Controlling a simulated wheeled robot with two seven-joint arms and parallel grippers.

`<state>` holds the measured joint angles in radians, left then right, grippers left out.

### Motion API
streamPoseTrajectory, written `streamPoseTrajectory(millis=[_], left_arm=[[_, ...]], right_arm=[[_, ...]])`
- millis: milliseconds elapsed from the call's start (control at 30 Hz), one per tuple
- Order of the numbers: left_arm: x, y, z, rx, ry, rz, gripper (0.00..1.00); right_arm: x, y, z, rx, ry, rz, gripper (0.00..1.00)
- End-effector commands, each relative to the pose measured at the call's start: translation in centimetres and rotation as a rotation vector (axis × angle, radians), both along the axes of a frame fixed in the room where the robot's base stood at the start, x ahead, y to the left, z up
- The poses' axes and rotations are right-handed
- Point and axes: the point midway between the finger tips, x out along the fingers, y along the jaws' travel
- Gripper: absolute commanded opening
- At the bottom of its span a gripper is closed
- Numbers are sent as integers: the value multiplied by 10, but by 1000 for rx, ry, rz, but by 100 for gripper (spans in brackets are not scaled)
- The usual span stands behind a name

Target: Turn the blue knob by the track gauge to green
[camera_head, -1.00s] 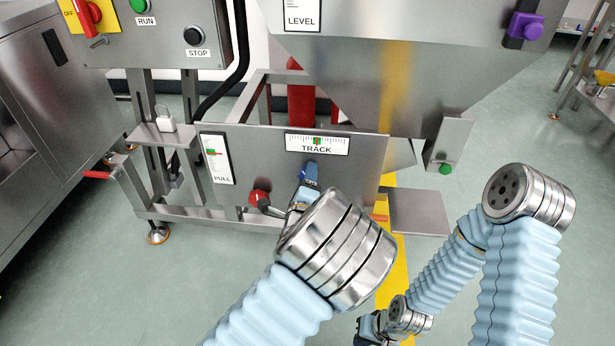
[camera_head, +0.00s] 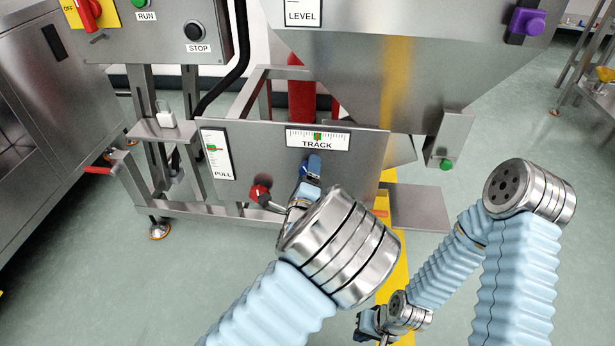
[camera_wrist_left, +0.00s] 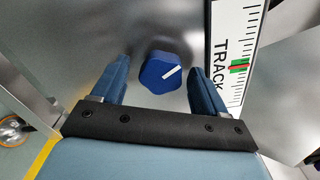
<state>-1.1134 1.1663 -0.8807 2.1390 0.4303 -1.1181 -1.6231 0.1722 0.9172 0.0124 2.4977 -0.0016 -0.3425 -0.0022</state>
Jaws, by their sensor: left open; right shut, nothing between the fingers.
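In the left wrist view my left gripper (camera_wrist_left: 159,70) is open, with one finger on each side of the knob; small gaps show between fingers and knob. In the head view my left gripper (camera_head: 311,167) is at the panel below the track gauge (camera_head: 318,138), and my arm and gripper largely hide the knob. The gauge's red mark lies at its green band. My right gripper (camera_head: 366,325) is low in front, away from the panel.
A red-knobbed lever (camera_head: 260,192) stands left of my left gripper, with the pull gauge (camera_head: 218,155) above it. A stop button (camera_head: 194,31), a green button (camera_head: 446,164) and a purple knob (camera_head: 527,22) are farther off. A steel plate (camera_head: 418,207) juts out right of the panel.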

Motion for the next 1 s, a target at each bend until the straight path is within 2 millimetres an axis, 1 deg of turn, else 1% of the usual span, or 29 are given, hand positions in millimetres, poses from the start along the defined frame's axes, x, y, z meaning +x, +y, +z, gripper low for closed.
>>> streamPoseTrajectory(millis=[67, 167, 267, 500, 633, 700, 800, 1000], left_arm=[[-3, 0, 0, 0, 0, 0, 73], [-14, 0, 1, 1, 1, -2, 73], [-35, 2, 1, 1, 2, -1, 73], [-95, 6, 0, 1, 3, -2, 73], [-119, 9, 0, 2, 3, -2, 73], [-128, 9, 0, 0, 2, -1, 73], [-135, 10, 0, 0, 1, -1, 73], [-138, 11, 0, 0, 1, 0, 73]], right_arm=[[0, 0, 0, 0, 0, 0, 0], [0, 0, 2, 0, 0, 0, 0], [0, 0, 3, -1, -1, 0, 0], [0, -1, 6, -1, -1, -2, 0], [0, -1, 7, -2, -1, -2, 0], [0, -1, 7, -2, -1, -2, 0], [0, -1, 7, -2, -1, -2, 0], [0, -1, 7, -2, -1, -2, 0]])
